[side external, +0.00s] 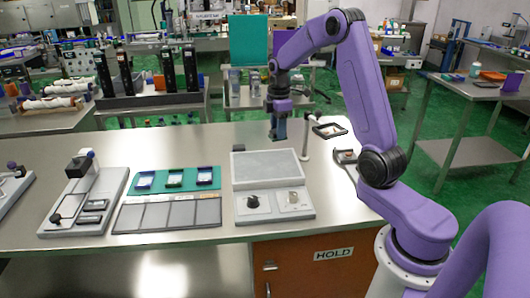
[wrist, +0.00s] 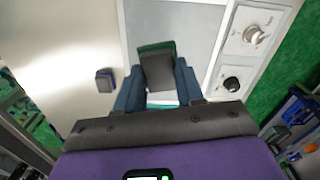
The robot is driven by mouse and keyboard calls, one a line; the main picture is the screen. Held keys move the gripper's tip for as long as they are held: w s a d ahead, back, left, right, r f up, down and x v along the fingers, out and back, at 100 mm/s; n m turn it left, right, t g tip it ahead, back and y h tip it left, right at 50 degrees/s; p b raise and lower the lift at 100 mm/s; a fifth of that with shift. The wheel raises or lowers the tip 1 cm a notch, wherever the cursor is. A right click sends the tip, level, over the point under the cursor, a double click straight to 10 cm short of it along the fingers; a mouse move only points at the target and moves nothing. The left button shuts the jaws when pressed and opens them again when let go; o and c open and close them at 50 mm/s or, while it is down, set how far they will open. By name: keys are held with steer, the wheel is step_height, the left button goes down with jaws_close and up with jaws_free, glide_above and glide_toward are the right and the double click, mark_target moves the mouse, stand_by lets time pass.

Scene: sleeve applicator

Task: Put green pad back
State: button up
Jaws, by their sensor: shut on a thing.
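My gripper (side external: 278,136) hangs over the back of the white device (side external: 240,207), above its grey plate (side external: 267,165). In the wrist view, my gripper (wrist: 156,88) is shut on a dark grey piece with a green edge, which I take to be the green pad (wrist: 155,47). In the side external view the held piece is too small to make out. A teal tray (side external: 160,192) stands left of the device.
Grey panels (side external: 168,216) lie in front of the tray. The device has a black knob (wrist: 232,84) and a white knob (wrist: 255,36). A post with a dark frame (side external: 330,130) stands right of my gripper. A small dark block (wrist: 105,80) shows in the wrist view.

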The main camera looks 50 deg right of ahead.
steer(key=shift+s+d+r+m, duration=0.1)
steer(key=shift+s+d+m, duration=0.55)
steer(key=shift+d+m, duration=0.45)
steer(key=shift+m, duration=0.2)
steer(key=shift+w+d+f, duration=0.2)
steer(key=shift+w+f, duration=0.05)
steer(key=w+d+f, duration=0.1)
steer(key=w+f, duration=0.2)
steer(key=w+d+f, duration=0.2)
steer(key=w+f, duration=0.1)
steer(key=w, duration=0.1)
steer(key=w+d+f, duration=0.2)
steer(key=w+f, duration=0.1)
steer(key=w, duration=0.1)
steer(key=shift+w, duration=0.25)
steer(key=shift+w+d+f, duration=0.1)
steer(key=shift+w+f, duration=0.05)
steer(key=shift+f, duration=1.6)
steer(key=shift+f, duration=0.1)
